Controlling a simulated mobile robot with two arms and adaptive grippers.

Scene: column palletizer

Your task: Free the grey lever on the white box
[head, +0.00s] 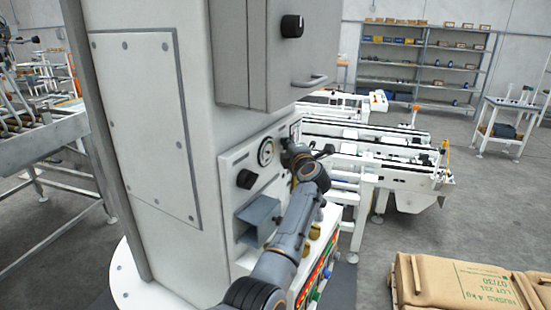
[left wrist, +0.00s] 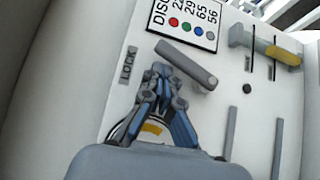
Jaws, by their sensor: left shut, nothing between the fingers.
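The grey lever (left wrist: 187,64) is a flat bar on the face of the white box (left wrist: 112,92), slanting down to the right in the left wrist view. A grey LOCK tag (left wrist: 128,64) is to its left. My left gripper (left wrist: 160,72) is shut and empty, its fingertips just below the lever's middle; I cannot tell whether they touch it. In the head view my left gripper (head: 292,152) is at the upper right of the white box (head: 236,163), beside the round gauge. The lever cannot be made out there. My right gripper is not in view.
In the left wrist view, a label with coloured dots (left wrist: 185,22) is above the lever and a yellow-and-grey part (left wrist: 272,50) is to the right. A black knob (head: 246,179), grey chute (head: 258,219) and cabinet (head: 290,65) surround the workspace. Sacks (head: 450,283) lie lower right.

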